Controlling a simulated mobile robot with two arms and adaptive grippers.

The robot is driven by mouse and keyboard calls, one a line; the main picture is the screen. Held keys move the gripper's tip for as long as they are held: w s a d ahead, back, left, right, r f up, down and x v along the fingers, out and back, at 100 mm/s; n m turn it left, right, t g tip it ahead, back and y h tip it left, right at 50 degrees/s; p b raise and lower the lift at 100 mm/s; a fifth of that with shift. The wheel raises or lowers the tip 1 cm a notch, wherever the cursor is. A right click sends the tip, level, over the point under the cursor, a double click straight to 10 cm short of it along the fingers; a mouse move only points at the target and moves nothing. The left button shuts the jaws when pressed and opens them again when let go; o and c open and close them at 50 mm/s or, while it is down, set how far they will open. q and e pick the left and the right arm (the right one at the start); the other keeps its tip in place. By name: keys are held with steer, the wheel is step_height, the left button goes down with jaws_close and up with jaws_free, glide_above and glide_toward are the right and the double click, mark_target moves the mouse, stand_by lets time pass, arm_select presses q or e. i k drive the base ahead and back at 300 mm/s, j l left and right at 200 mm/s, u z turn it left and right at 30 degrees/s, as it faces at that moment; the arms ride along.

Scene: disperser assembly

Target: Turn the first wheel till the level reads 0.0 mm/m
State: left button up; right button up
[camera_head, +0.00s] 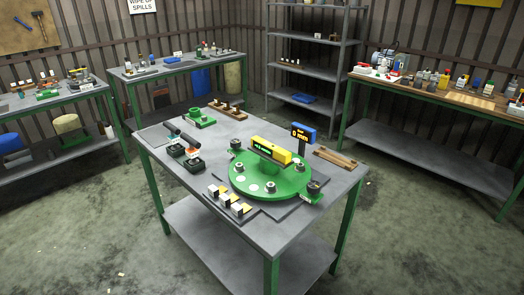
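A green round plate (258,184) sits on the grey table in the middle of the head view. A yellow level (271,149) lies across its raised centre, with a dark strip of small green characters too small to read surely. Dark wheels stand around the plate's edge, one at the back left (236,144) and one at the right front (314,187). I cannot tell which wheel is the first. A blue-framed display (303,132) with yellow characters stands behind the level; its reading is not clear. Neither of my grippers shows.
On the grey table (283,232) are black trays (193,164), dark cylindrical tools (182,136), a green fixture (199,118), white-and-yellow blocks (229,201) at the front and a wooden holder (335,157). Side benches and a shelf (318,75) line the walls.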

mark_target(236, 142)
steer(key=z, duration=0.35)
steer(key=i+j+z, duration=0.25)
steer(key=j+z, duration=0.25)
steer(key=j, duration=0.15)
steer(key=i+j+z, duration=0.1)
steer(key=j+z, duration=0.2)
steer(key=j, duration=0.1)
